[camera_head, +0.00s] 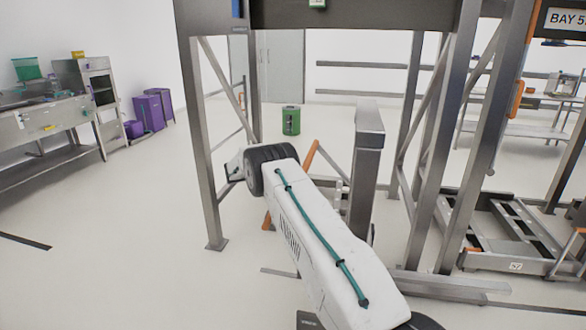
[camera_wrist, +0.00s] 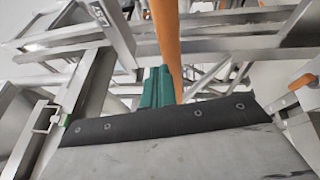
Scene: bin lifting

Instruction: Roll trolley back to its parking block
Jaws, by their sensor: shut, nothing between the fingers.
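A low grey metal trolley frame (camera_head: 525,258) with a white number plate stands on the floor at the right of the head view. Orange parts show at its edges. In the wrist view, an orange bar (camera_wrist: 165,35) runs down from the top and passes close to my gripper (camera_wrist: 157,80). The gripper's teal fingers are together and empty; I cannot tell whether they touch the bar. In the head view my white arm hides the gripper, and a slanted orange bar (camera_head: 311,154) shows beside the arm. I cannot make out a parking block.
A grey steel frame (camera_head: 212,150) with posts and braces stands around my arm. A green bin (camera_head: 291,120) stands on the floor beyond. A workbench (camera_head: 50,125) and purple bins (camera_head: 148,112) line the left wall. The floor at left is mostly clear.

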